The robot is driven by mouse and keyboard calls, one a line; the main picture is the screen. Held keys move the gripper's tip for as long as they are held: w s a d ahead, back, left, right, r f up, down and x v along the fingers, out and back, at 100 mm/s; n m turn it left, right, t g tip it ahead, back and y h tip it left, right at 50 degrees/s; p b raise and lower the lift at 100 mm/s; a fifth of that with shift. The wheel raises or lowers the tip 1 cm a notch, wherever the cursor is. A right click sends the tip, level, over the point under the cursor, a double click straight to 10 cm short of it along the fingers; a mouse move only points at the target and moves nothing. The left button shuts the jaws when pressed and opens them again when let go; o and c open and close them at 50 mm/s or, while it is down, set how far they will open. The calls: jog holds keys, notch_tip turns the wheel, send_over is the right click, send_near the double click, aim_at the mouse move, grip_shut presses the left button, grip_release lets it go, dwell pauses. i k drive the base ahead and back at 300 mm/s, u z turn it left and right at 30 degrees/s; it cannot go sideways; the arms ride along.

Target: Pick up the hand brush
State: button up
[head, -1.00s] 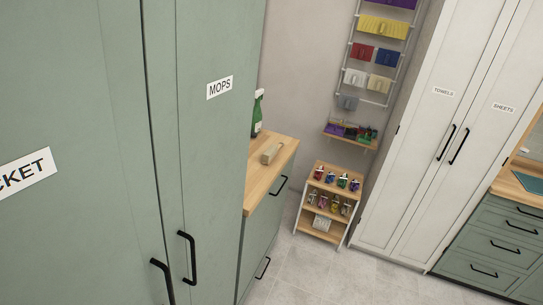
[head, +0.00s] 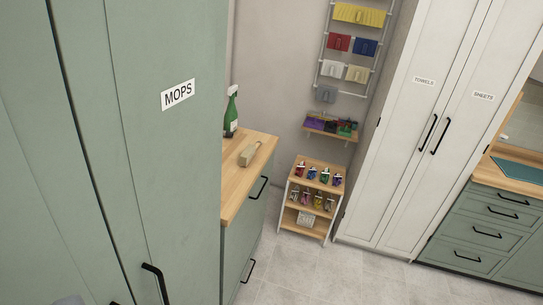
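A pale wooden block-like thing with a lighter lower edge, which looks like the hand brush (head: 250,154), lies on the wooden countertop (head: 238,193) left of the picture's middle. Its bristles cannot be made out clearly. A green spray bottle (head: 231,115) with a white head stands behind it on the same counter. My gripper is not in view, so its distance from the brush does not show.
A tall green cabinet marked MOPS (head: 178,94) fills the left and stands just before the counter. White cabinets (head: 415,120) stand right. The tiled floor (head: 330,272) between is clear.

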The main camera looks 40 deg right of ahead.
aim_at(249, 154)
jog(key=z, duration=0.65)
jog(key=i, duration=0.95)
jog(key=z, duration=0.9)
jog(key=i, duration=2.35)
jog(key=u, duration=0.55)
